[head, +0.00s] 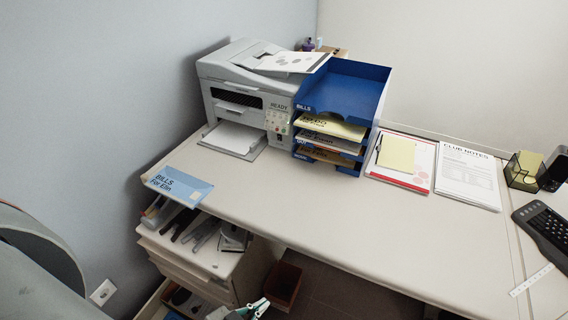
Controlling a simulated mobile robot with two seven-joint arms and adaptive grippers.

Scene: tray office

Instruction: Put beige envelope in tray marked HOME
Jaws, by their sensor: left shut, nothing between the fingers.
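A blue stacked letter tray (348,88) stands on the desk right of the printer. Its top level is marked BILLS and looks empty. The lower labels are too small to read surely, so I cannot tell which is HOME. A pale yellow paper or envelope (335,127) sticks out of an upper slot, and a tan-brown one (330,155) lies in a lower slot. I cannot tell surely which is the beige envelope. My left gripper (256,307), with teal fingertips, is shut and empty at the bottom edge, below the desk and apart from the trays. My right gripper is out of view.
A blue BILLS envelope (178,186) lies at the desk's left edge, above an open drawer unit (195,258). A printer (245,95) stands at the back. A clipboard (400,163), club notes (467,177) and a keyboard (546,230) are to the right. The desk's middle is clear.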

